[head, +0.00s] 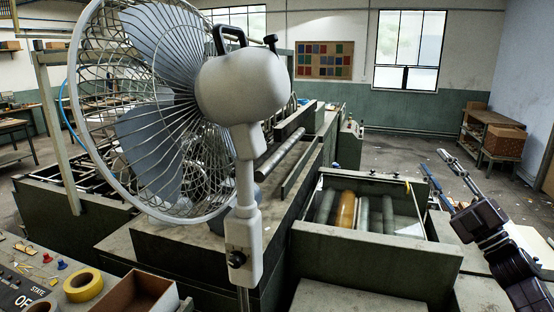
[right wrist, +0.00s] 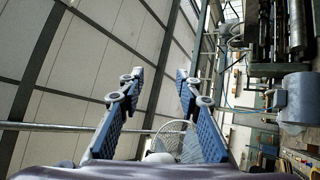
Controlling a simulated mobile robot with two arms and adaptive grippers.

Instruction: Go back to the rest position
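My right gripper (head: 433,161) is at the right side of the head view, in the air beside the machine's open-topped box. Its two fingers point up and to the left and stand apart. In the right wrist view the gripper (right wrist: 159,74) is open, with nothing between the fingers. My left arm and left gripper do not show in either view.
A white standing fan (head: 240,90) blocks much of the head view's left. Behind it is the green feeder machine (head: 375,262) with rollers (head: 346,209). A tape roll (head: 83,285) and an open box (head: 135,296) lie front left. Floor is free behind the gripper.

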